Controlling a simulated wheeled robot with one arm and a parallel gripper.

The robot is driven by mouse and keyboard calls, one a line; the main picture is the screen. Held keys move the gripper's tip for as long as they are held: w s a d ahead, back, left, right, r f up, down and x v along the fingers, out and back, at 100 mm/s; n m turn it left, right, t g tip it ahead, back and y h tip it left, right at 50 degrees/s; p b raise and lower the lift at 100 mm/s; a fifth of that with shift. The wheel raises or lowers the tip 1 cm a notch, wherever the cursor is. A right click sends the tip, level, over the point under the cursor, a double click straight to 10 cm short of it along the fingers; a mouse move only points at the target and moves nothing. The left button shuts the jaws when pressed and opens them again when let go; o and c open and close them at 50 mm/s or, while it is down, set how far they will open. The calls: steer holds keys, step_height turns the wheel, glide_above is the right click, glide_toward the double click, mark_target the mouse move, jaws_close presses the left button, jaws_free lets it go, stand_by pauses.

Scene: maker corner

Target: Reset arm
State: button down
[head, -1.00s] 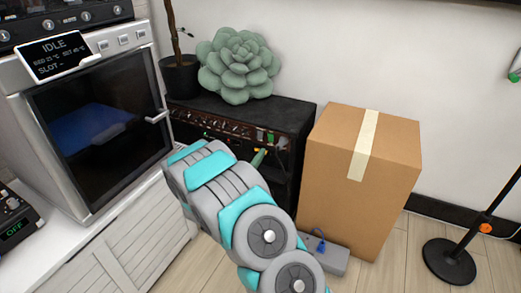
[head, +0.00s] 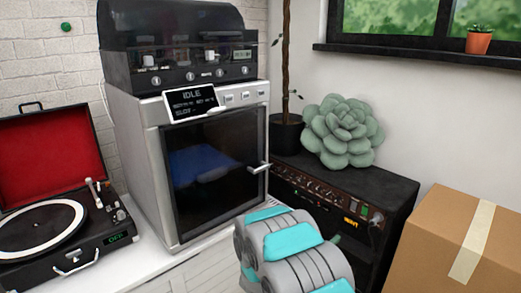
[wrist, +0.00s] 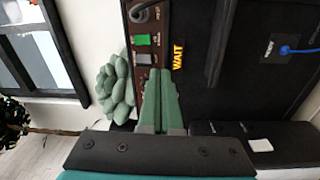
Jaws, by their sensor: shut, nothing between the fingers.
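My gripper (wrist: 161,105) shows in the wrist view with its two green fingers together and nothing between them. It points toward the front of a black amplifier (wrist: 220,70), beside its control panel, which has a green switch and a yellow "WAIT" label. I cannot tell whether the fingertips touch it. In the head view my grey and teal arm rises at the bottom middle, in front of the amplifier (head: 395,200). The fingers are mostly hidden there behind the arm; only a small green bit shows.
An oven-like machine (head: 215,170) reading "IDLE" stands left of my arm, its door closed. A record player (head: 60,225) with an open red lid is at far left. A green succulent (head: 342,135) sits on the amplifier. A cardboard box (head: 430,240) stands at right.

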steer(key=s+a+r+m+g+y, duration=0.1)
steer(key=a+m+g+y, duration=0.1)
steer(key=a+y, duration=0.5)
steer(key=s+a+r+m+g+y, duration=0.1)
steer(key=a+r+m+y, duration=0.1)
steer(key=a+y, duration=0.55)
steer(key=s+a+r+g+y, duration=0.1)
steer(key=s+a+r+g, duration=0.15)
steer(key=s, duration=0.45)
steer(key=s+a+r+g+y, duration=0.1)
steer(key=s+a, duration=0.2)
steer(key=s, duration=0.3)
steer(key=s+d+r+m+g, duration=0.1)
steer(key=s+d+g, duration=0.1)
steer(key=s, duration=0.7)
steer(key=s+d+r+g+h, duration=0.1)
steer(key=s+d+r+g, duration=0.1)
steer(key=s, duration=0.8)
steer(key=s+d+r+m+g+h, duration=0.1)
steer(key=s+d+r+g, duration=0.1)
steer(key=s, duration=0.8)
steer(key=shift+s+d+m+g, duration=0.2)
steer(key=shift+s+m+g, duration=0.1)
steer(key=shift+g, duration=0.25)
steer(key=shift+w+a, duration=0.1)
steer(key=shift+a, duration=0.1)
